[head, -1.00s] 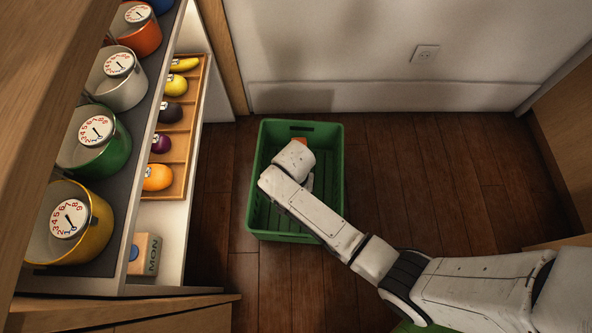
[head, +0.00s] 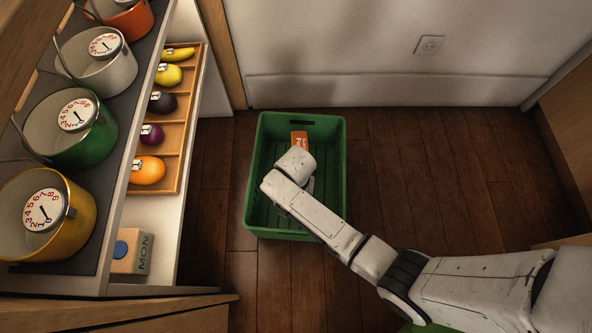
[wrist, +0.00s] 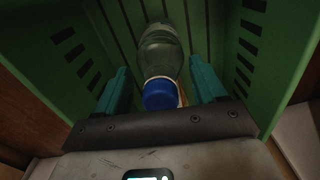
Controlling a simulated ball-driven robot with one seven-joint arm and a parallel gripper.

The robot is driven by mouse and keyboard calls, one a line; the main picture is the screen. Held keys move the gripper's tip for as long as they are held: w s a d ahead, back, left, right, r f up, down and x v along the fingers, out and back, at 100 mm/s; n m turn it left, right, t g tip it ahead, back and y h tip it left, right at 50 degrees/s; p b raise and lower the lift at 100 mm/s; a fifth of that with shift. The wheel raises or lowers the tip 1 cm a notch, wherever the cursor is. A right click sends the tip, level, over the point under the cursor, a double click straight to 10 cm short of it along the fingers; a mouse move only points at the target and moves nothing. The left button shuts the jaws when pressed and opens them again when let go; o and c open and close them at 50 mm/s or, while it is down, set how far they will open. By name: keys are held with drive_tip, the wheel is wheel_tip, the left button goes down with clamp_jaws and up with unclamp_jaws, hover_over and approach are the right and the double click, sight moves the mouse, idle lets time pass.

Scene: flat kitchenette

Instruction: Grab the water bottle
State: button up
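The water bottle (wrist: 160,48), clear with a blue cap (wrist: 160,94), is inside the green crate (head: 336,180). In the wrist view its cap faces the camera and its body extends away toward the crate floor. My gripper (wrist: 161,84) is open, with one teal finger on each side of the bottle. A gap shows between each finger and the cap. In the head view my arm reaches down into the crate and hides the bottle and the fingers.
An orange box (head: 299,139) lies at the crate's far end. On the left, several pots (head: 75,130) stand on a dark counter above a wooden tray (head: 170,125) of fruit. A carton (head: 132,252) stands below the tray. The floor (head: 420,180) right of the crate is clear.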

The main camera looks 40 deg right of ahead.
clamp_jaws()
idle(0.4)
